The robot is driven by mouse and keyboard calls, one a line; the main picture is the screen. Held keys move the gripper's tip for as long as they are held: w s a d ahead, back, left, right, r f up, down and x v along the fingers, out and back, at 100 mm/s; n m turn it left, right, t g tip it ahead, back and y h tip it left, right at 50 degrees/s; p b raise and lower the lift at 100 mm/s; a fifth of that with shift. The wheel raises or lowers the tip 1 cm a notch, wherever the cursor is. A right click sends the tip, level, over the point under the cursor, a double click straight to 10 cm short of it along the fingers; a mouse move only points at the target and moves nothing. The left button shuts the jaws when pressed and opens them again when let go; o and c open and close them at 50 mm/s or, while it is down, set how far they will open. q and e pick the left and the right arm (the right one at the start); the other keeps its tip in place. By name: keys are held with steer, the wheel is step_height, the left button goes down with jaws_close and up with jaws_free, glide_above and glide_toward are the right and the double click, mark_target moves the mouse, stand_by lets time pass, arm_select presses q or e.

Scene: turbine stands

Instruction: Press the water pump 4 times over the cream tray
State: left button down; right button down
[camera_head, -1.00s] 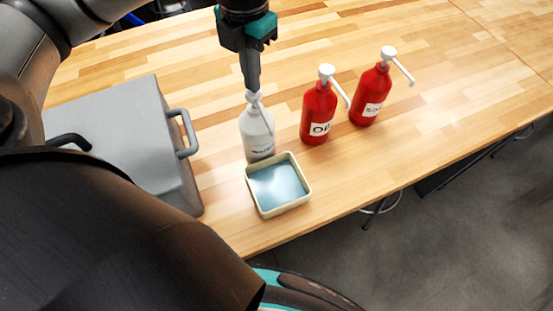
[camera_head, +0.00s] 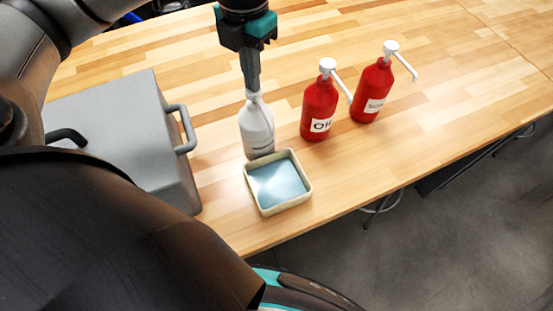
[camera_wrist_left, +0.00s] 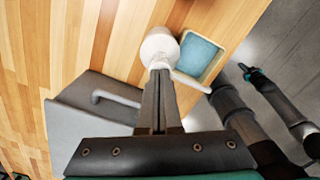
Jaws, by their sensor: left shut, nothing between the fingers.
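The water pump (camera_head: 257,130) is a white bottle with a dark label, standing upright behind the cream tray (camera_head: 309,186). It also shows in the left wrist view (camera_wrist_left: 160,44), with its white spout reaching over the tray's side. The cream tray has a cream rim and a blue-grey inside (camera_wrist_left: 197,56). My left gripper (camera_head: 252,90) points down, shut and empty, with its fingertips on top of the white pump's head. The fingers hide most of the head in the head view.
Two red pump bottles, one labelled Oil (camera_head: 319,108) and another (camera_head: 372,92), stand to the right of the white one. A grey case (camera_head: 118,130) with a handle stands to the left. The table's front edge lies just before the tray.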

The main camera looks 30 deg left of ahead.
arm_select(q)
steer(key=shift+f, duration=0.35)
steer(key=shift+r, duration=0.15)
steer(key=shift+r+p, duration=0.55)
steer(key=shift+r, duration=0.35)
step_height(320, 180, up, 6)
steer(key=p, duration=0.4)
stand_by(0.3)
